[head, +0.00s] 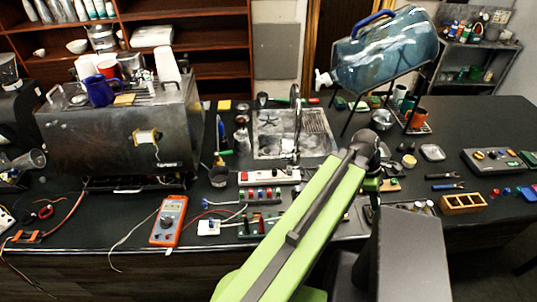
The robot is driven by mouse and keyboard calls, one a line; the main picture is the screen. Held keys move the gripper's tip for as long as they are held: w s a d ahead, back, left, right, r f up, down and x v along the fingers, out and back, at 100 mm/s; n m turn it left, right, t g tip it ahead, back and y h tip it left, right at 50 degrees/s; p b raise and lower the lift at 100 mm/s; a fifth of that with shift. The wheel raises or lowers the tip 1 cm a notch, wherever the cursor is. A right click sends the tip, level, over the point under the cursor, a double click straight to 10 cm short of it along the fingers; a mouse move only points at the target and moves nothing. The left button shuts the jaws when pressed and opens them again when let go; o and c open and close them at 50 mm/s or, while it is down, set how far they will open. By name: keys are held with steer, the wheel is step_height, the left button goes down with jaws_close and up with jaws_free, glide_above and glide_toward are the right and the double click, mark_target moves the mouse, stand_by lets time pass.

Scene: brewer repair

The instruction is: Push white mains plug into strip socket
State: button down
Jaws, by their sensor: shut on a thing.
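A white power strip (269,177) lies on the dark worktop in front of the sink, left of my arm. Dark spots and a small red part show on it, too small to tell apart. I cannot pick out the white mains plug for certain. My green arm reaches up from the bottom to a dark joint just right of the sink. My gripper cannot be made out; the arm and a dark box-shaped part in front of it cover that area.
A terminal board (260,195) with red and green parts lies in front of the strip. A white box (208,227), an orange multimeter (169,220) and loose wires lie left. A steel brewer (125,135) stands at left. A blue water tank (385,52) stands on legs behind.

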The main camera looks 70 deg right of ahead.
steer(key=w+d+n, duration=0.2)
steer(key=w+d, duration=0.3)
steer(key=w, duration=0.6)
steer(key=n+h+p, duration=0.1)
steer(key=n+h, duration=0.1)
steer(key=n, duration=0.1)
glide_toward(262, 175)
steer(key=s+r, duration=0.2)
steer(key=f+b, duration=0.4)
steer(key=d+f+b, duration=0.1)
steer(key=f+b, duration=0.1)
steer(key=shift+f, duration=0.3)
steer(key=shift+r, duration=0.3)
steer(key=shift+f+b, duration=0.6)
steer(key=shift+f, duration=0.2)
steer(key=c, duration=1)
jaws_free()
